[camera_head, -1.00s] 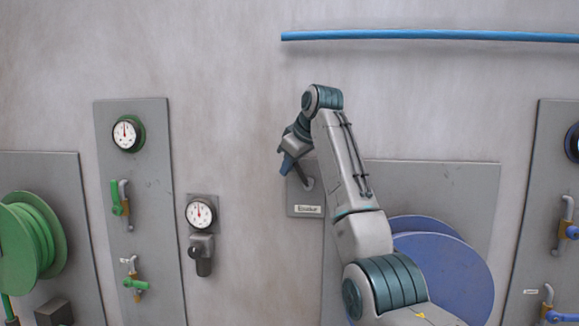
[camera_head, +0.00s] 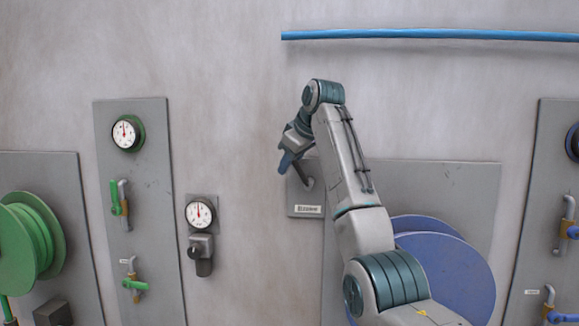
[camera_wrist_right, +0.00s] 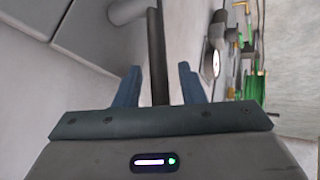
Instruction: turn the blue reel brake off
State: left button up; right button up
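The blue reel (camera_head: 455,280) is at the lower right in the head view, partly hidden by my right arm. Left of it is a small labelled grey plate (camera_head: 296,200) with a grey lever mount (camera_head: 308,184), mostly hidden behind my wrist. My right gripper (camera_head: 285,164) is at this plate, with its blue fingers pointing down and left. In the right wrist view a dark lever bar (camera_wrist_right: 157,50) runs between the two blue fingers, with a visible gap on each side. The gripper looks open around the bar. My left gripper is not in view.
A green reel (camera_head: 35,240) and a panel with green-handled valves (camera_head: 132,240) are at the left. A gauge (camera_head: 200,213) with a dark knob sits between. Another valve panel (camera_head: 535,200) is at the right edge. A blue pipe (camera_head: 430,35) crosses above.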

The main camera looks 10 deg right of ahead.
jog(key=b+v, duration=0.3)
jog(key=v, duration=0.7)
jog(key=shift+b, duration=0.4)
jog(key=shift+f, duration=0.15)
